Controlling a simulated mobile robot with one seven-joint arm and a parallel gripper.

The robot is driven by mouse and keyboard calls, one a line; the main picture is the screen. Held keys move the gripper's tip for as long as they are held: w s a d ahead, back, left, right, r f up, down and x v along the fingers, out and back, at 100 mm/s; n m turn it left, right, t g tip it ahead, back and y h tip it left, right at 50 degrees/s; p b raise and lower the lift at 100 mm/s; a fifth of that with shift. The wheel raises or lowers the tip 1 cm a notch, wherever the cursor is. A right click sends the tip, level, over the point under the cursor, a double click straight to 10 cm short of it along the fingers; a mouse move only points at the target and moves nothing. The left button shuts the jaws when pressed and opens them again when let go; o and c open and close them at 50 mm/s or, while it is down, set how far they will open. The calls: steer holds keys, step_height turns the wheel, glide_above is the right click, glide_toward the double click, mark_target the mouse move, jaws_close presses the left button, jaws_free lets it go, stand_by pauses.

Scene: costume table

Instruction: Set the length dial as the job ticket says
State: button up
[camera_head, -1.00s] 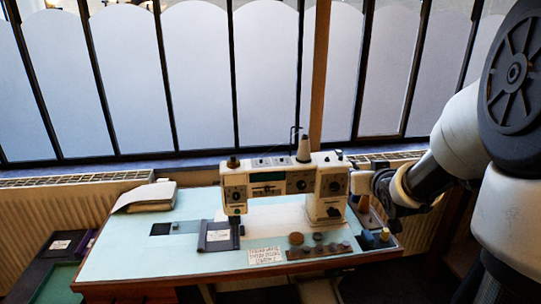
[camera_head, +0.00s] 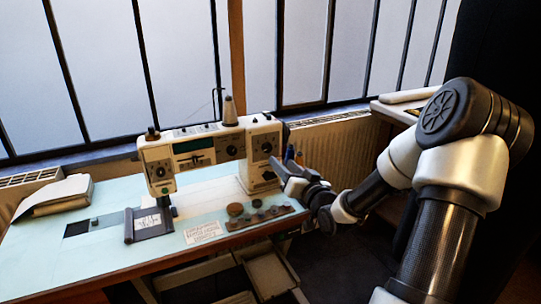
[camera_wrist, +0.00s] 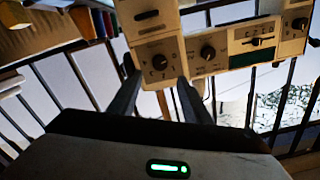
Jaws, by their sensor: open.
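A cream sewing machine (camera_head: 210,150) stands on a pale blue table. Its front carries several black dials and a slider; their labels are too small to read, so I cannot tell which is the length dial. A white card with handwriting (camera_head: 203,232), perhaps the job ticket, lies at the table's front edge; its words are not legible. My gripper (camera_head: 284,172) is at the machine's right end. In the wrist view my gripper (camera_wrist: 157,73) is open, with one black dial (camera_wrist: 160,62) showing between its fingertips. Contact cannot be told. A second dial (camera_wrist: 207,52) is beside it.
A strip with round buttons (camera_head: 258,212) lies right of the card. A dark flat holder (camera_head: 148,222) is under the needle end. A folded cloth or book (camera_head: 55,195) lies at the far left. A thread spool (camera_head: 229,110) rises from the machine top. Windows and a radiator are behind.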

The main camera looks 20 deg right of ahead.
mark_target(268, 149)
steer(key=w, duration=0.5)
steer(key=w+b, duration=0.1)
steer(key=w, duration=0.3)
steer(key=shift+w+a, duration=0.2)
steer(key=shift+w, duration=0.15)
steer(key=shift+c, duration=0.4)
steer(key=c, duration=1)
steer(key=shift+o, duration=0.2)
